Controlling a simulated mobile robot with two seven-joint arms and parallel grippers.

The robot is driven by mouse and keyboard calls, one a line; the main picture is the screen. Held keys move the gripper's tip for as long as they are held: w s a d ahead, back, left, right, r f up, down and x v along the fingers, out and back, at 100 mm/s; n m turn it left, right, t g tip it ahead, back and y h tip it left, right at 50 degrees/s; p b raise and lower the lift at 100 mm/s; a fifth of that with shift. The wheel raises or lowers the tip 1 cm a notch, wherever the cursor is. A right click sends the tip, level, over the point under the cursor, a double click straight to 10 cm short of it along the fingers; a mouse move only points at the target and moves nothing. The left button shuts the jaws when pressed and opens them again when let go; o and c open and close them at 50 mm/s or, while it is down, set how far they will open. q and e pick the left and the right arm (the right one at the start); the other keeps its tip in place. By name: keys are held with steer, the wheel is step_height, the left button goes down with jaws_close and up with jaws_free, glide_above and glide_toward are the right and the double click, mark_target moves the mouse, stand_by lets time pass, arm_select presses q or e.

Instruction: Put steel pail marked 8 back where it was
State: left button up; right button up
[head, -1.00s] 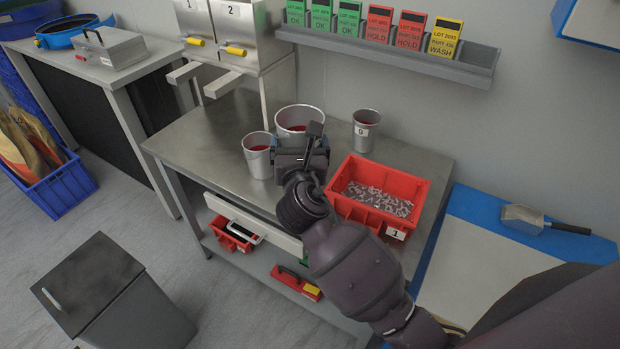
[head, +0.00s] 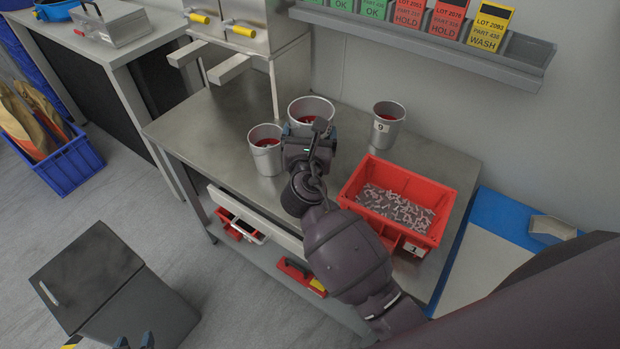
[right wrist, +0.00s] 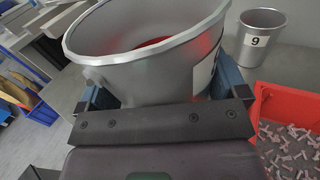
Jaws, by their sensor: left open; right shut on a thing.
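A steel pail (head: 311,108) with red contents is between the fingers of my right gripper (head: 312,150), which is shut on it. The same pail fills the top of the right wrist view (right wrist: 150,45). A pale label shows at its right side there, but its number cannot be read. I cannot tell whether its base touches the steel table (head: 225,125). Another steel pail (head: 266,158) stands close to its left, with red contents. A pail marked 9 (head: 388,138) stands apart to its right. My left gripper (head: 134,341) shows only fingertips at the bottom edge, open and empty.
A red bin marked 1 (head: 421,228) with small metal parts stands right of my right gripper. Dispensers (head: 235,58) stand at the table's back left. A card rack (head: 520,62) is on the wall. The table's left part is clear.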

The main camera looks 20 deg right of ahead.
step_height(320, 180, down, 14)
steer(key=b, duration=0.4)
steer(key=shift+w+r, duration=0.1)
steer(key=shift+r, duration=0.1)
steer(key=shift+f, duration=0.2)
steer(key=shift+f, duration=0.15)
steer(key=o, duration=0.9)
